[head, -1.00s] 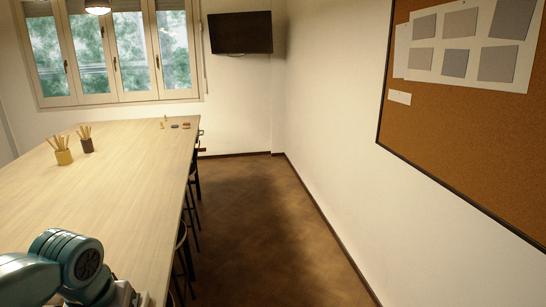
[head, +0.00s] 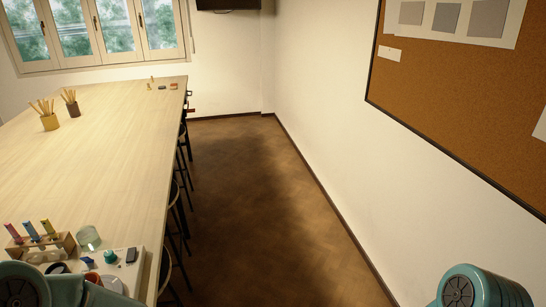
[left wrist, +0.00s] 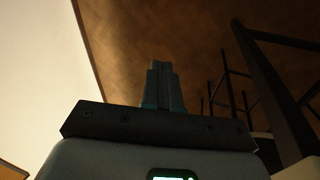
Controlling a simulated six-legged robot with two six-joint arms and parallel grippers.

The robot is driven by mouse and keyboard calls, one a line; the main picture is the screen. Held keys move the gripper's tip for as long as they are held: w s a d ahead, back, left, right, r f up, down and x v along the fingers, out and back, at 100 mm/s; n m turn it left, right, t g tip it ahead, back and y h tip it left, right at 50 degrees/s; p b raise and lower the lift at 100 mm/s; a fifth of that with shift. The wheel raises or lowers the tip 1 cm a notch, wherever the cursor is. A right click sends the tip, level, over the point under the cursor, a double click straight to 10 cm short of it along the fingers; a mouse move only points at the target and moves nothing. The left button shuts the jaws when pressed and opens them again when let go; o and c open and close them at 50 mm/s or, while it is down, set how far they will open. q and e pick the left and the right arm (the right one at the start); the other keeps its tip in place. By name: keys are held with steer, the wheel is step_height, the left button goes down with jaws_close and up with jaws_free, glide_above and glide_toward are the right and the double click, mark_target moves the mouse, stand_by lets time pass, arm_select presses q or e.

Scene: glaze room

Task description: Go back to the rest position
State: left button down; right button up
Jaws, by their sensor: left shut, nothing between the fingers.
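My left gripper (left wrist: 162,88) shows in the left wrist view with its fingers together and nothing between them. Brown floor lies beyond the fingertips, with dark stool legs to the right. In the head view, a teal part of my left arm shows at the bottom left corner, but I cannot make out the gripper there. A teal part of my right arm shows at the bottom right, in front of the wall; the right gripper is out of view.
A long wooden table (head: 110,150) fills the left, with a rack of coloured tubes (head: 40,246) and a clear glass (head: 88,237) near its close end. Stools (head: 176,190) line its right side. Open floor (head: 250,210) runs between the table and the right wall.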

arm_select(q)
steer(key=s+d+f+n, duration=0.1)
steer(key=s+d+f, duration=0.3)
steer(key=s+f, duration=0.6)
steer(key=shift+s+g+h, duration=0.3)
steer(key=shift+s+g, duration=0.1)
steer(key=shift+s, duration=0.45)
